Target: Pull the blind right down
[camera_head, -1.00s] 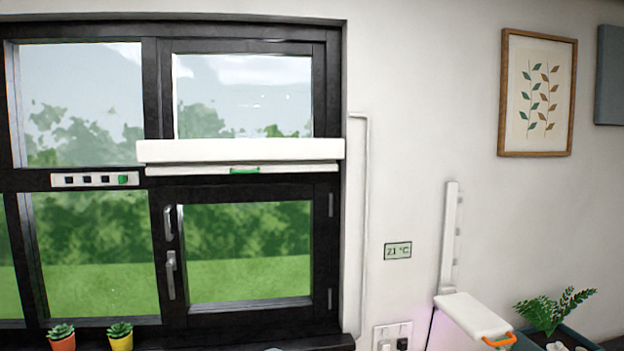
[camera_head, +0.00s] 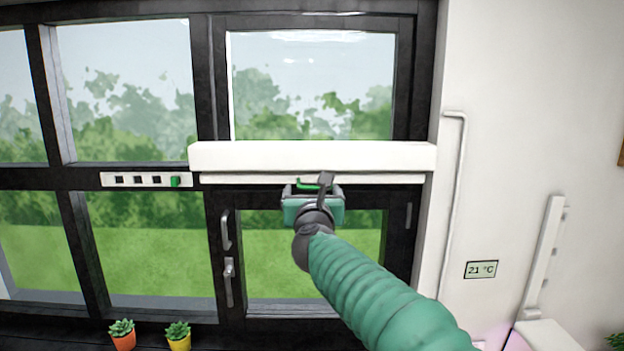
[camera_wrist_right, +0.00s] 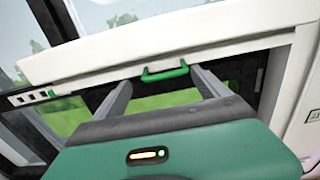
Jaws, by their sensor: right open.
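The blind is rolled up in a white cassette (camera_head: 312,156) across the middle of the right window. Its white bottom bar (camera_head: 385,179) hangs just below the cassette. A green handle (camera_head: 308,184) is on that bar, partly covered by my right gripper in the head view; it shows clearly in the wrist view (camera_wrist_right: 166,72). My right gripper (camera_wrist_right: 160,77) is open, with one grey finger to each side of the handle. I cannot tell if the fingers touch it. My left gripper is not in view.
A white strip with several dark buttons and a green one (camera_head: 174,181) is left of the blind. Window handles (camera_head: 228,282) are below it. Two potted plants (camera_head: 179,337) stand on the sill.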

